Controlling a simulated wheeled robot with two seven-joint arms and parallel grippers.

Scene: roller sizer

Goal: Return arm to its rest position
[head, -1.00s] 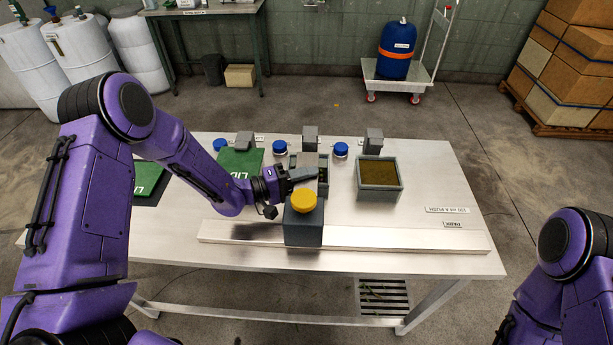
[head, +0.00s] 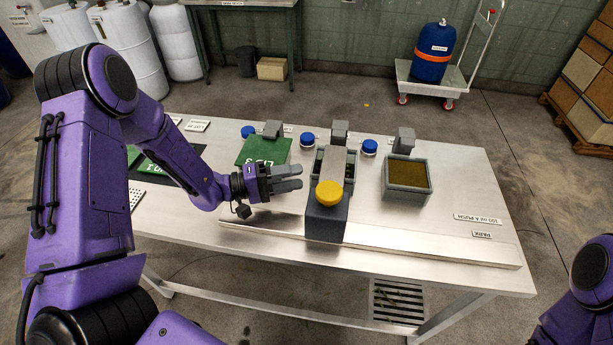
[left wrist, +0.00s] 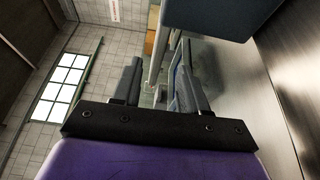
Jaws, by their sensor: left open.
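My left arm comes in from the left in the head view, and its gripper (head: 287,179) is open and empty. It hangs above the table just left of the grey block with the yellow knob (head: 329,193), apart from it. In the left wrist view the two fingers (left wrist: 154,88) stand apart with nothing between them. A dark block face (left wrist: 222,14) shows close by at the top of that view. Part of my right arm shows at the lower right of the head view; its gripper is outside the frame.
The metal table (head: 470,180) carries a rail (head: 430,250) along its front. A cart with a blue drum (head: 434,54) stands on the floor behind. The table's right side is mostly clear.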

